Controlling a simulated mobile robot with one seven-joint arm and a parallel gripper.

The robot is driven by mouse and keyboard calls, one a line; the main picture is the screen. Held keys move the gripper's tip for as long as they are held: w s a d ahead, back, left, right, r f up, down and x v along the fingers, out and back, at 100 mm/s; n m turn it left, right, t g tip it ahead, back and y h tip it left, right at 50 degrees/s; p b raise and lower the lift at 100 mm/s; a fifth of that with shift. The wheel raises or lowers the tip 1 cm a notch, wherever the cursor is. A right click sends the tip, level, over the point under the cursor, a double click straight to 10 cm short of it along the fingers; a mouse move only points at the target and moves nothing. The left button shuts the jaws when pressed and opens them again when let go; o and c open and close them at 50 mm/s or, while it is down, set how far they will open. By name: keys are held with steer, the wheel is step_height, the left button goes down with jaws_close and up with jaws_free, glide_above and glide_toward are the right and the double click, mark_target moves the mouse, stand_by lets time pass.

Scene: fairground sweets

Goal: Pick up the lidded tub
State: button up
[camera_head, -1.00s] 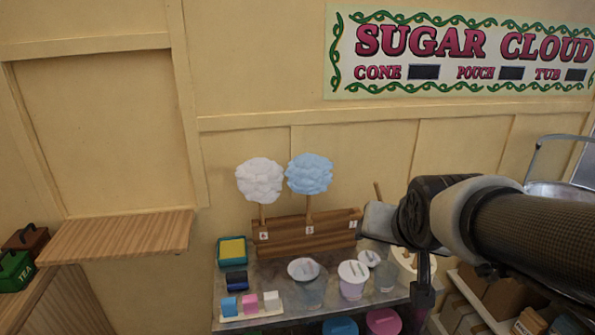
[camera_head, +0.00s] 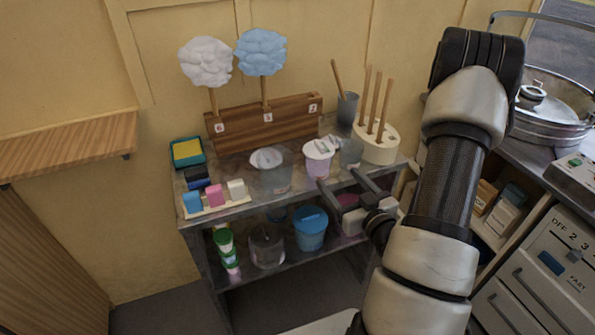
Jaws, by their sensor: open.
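A small tub (camera_head: 318,164) with a white lid and a pinkish-lilac body stands upright on the top of the metal shelf unit, right of the middle. My gripper (camera_head: 339,179) is open and empty, with its two fingers pointing at the tub from the front right. The left fingertip is close to the tub's lower front; I cannot tell whether it touches. A clear tub (camera_head: 272,178) stands left of it and another clear cup (camera_head: 350,154) stands just right of it. On the lower shelf are a blue-lidded tub (camera_head: 311,230) and a pink one (camera_head: 347,201), partly hidden by my gripper.
A wooden rack (camera_head: 240,134) holding two candy flosses stands behind. A cream stick holder (camera_head: 376,146) is at the right, with a grey cup (camera_head: 347,108) behind it. Coloured blocks (camera_head: 215,196) lie on a tray at the left. A steel machine (camera_head: 550,120) stands far right.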

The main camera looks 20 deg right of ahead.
mark_target(313, 151)
steer(key=shift+t, duration=0.6)
steer(key=w, duration=0.5)
steer(key=w+a, duration=0.1)
steer(key=w, duration=0.4)
steer(key=w+f, duration=0.1)
steer(key=w, duration=0.4)
steer(key=shift+w+a+f, duration=0.1)
steer(key=shift+w+a, duration=0.2)
steer(key=shift+w, duration=0.05)
steer(key=shift+c, duration=0.4)
steer(key=shift+c, duration=1.4)
